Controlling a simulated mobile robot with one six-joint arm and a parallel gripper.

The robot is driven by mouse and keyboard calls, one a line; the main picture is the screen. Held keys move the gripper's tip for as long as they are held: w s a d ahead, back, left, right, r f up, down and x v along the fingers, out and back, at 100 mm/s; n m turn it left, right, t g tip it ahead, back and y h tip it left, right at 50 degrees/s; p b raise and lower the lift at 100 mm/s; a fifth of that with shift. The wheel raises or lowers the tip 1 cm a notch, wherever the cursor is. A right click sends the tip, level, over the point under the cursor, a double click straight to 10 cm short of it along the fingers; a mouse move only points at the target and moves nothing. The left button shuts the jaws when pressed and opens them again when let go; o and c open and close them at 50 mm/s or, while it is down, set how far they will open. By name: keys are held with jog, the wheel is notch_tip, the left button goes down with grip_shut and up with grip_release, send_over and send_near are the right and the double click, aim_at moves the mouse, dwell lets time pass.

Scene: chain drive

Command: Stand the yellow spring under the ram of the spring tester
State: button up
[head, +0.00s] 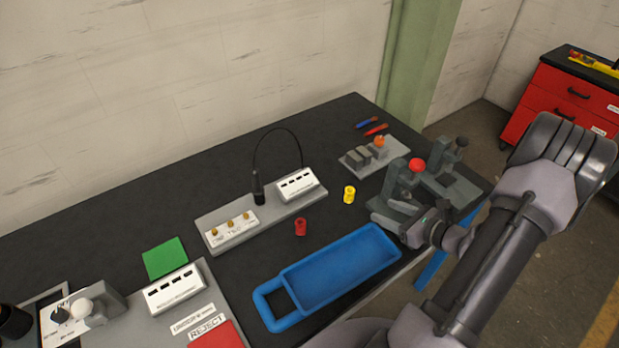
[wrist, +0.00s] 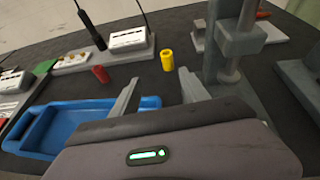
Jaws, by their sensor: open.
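The yellow spring (head: 349,194) stands upright on the dark bench, left of the grey presses. It also shows in the wrist view (wrist: 167,60), ahead of my gripper (wrist: 160,77) and apart from it. My gripper is open with nothing between its fingers. A grey press with a red knob (head: 417,165), seemingly the spring tester, stands beside my gripper at the bench's right. Its grey column and ram (wrist: 238,45) rise to the right of my fingers in the wrist view. The head view partly hides its base behind my gripper.
A red spring (head: 300,227) stands left of the yellow one. A blue tray (head: 392,253) lies in front. A second press with a dark knob (head: 461,142) is right of the first. A grey block fixture (head: 352,166) stands behind the yellow spring.

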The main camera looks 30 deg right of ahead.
aim_at(350, 192)
jog(key=b+x, duration=0.1)
jog(key=x, duration=0.4)
jog(key=d+b+x, duration=0.1)
jog(key=x, duration=0.5)
jog(key=b+x, duration=0.2)
jog(key=x, duration=0.4)
jog(key=shift+w+d+f, duration=0.15)
jog(key=shift+w+d, duration=0.05)
jog(key=shift+d, duration=0.2)
jog(key=shift+c, duration=0.2)
grip_shut()
